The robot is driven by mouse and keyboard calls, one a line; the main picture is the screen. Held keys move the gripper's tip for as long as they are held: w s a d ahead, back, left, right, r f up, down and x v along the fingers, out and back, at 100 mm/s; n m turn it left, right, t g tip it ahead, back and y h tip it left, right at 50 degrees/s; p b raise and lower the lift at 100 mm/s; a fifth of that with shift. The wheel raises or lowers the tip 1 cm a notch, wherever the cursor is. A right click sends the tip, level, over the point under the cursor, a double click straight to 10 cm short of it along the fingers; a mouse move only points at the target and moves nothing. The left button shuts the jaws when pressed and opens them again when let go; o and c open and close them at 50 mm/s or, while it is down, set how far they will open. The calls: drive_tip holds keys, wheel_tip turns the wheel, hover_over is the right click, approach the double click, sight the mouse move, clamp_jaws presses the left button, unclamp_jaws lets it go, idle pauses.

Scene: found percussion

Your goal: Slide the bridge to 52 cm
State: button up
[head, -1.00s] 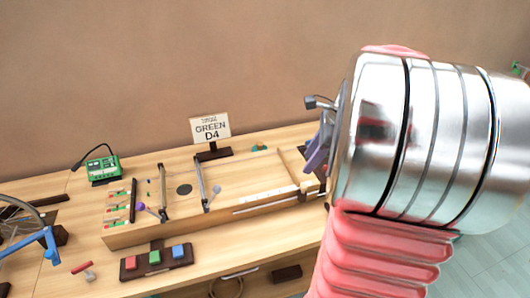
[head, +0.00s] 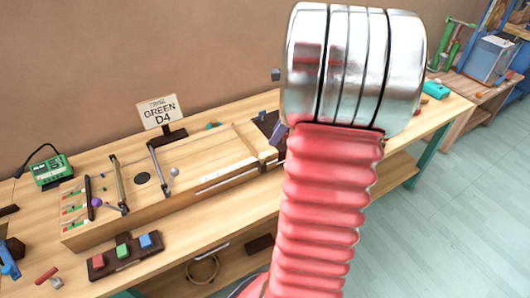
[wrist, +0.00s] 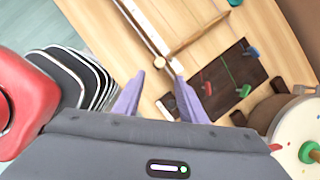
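The long wooden string box (head: 160,212) lies on the bench in the head view, with a pale scale strip (head: 222,177) along its front. Two bar-like bridges cross it: one (head: 155,165) with a grey ball knob (head: 174,172), and one (head: 118,182) farther left beside a purple ball (head: 97,202). I cannot tell their readings. My gripper's lavender fingers (head: 278,134) show near the box's right end, partly hidden behind my arm. In the wrist view my gripper (wrist: 158,82) is open and empty, its fingers apart near the box's end (wrist: 185,35).
A sign (head: 160,112) reads GREEN D4. A green tuner (head: 52,171) stands at the left. A dark block (head: 125,258) holds red, green and blue buttons in front of the box. The wrist view shows a dark pegged board (wrist: 230,85) and a white disc (wrist: 295,130).

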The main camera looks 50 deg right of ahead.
sight(263, 156)
drive_tip(key=x, duration=1.1)
drive_tip(key=shift+c, duration=0.7)
clamp_jaws()
